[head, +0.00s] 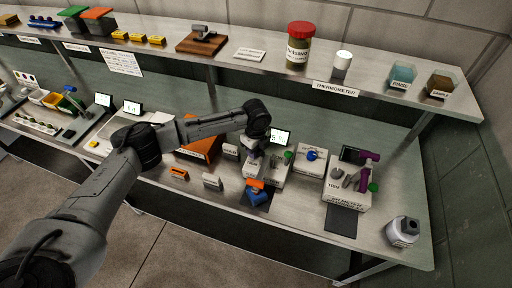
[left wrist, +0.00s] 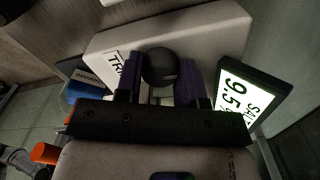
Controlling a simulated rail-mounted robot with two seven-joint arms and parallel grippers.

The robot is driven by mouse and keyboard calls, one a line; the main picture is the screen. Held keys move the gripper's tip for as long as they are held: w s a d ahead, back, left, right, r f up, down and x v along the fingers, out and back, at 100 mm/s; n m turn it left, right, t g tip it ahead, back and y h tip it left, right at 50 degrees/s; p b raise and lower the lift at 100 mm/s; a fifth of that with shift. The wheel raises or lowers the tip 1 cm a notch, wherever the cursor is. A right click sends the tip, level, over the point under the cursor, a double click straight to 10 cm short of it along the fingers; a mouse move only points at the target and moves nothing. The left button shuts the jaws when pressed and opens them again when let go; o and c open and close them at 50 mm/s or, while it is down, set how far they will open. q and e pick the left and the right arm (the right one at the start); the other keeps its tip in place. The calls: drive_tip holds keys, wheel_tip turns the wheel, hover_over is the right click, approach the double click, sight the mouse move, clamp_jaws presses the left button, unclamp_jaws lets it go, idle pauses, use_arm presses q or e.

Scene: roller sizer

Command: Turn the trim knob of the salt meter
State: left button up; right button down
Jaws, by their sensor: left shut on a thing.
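The salt meter (head: 279,172) is a pale box on the lower bench, in the middle right of the head view. Its small screen (head: 281,137) stands behind it. In the left wrist view the screen (left wrist: 246,98) reads "SAL" and 9.5, partly cut off. The round black trim knob (left wrist: 159,67) sits beside a partly covered "TRIM" label (left wrist: 118,68). My left gripper (left wrist: 160,82) is shut on the knob, one finger on each side. In the head view my left gripper (head: 255,152) reaches down onto the meter and hides the knob. My right gripper is not in view.
An orange and blue object (head: 259,194) lies at the meter's front. The shelf (head: 240,52) above holds a red-lidded jar (head: 299,46) and cups.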

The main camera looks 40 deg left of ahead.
use_arm(q)
drive_tip(key=m+p, duration=0.1)
drive_tip(key=p, duration=0.1)
drive_tip(key=m+p, duration=0.1)
drive_tip(key=m, duration=0.1)
drive_tip(key=shift+r+p, duration=0.3)
drive_tip(key=shift+p, duration=0.05)
drive_tip(key=shift+f+m+p, duration=0.2)
drive_tip(key=shift+m+p, duration=0.25)
drive_tip(key=shift+m, duration=0.45)
drive_tip(key=o, duration=0.9)
drive_tip(key=shift+f, duration=0.1)
drive_tip(key=shift+r, duration=0.55)
wheel_tip(320, 180, up, 13)
drive_tip(key=shift+f+p, duration=0.1)
drive_tip(key=shift+p, duration=0.25)
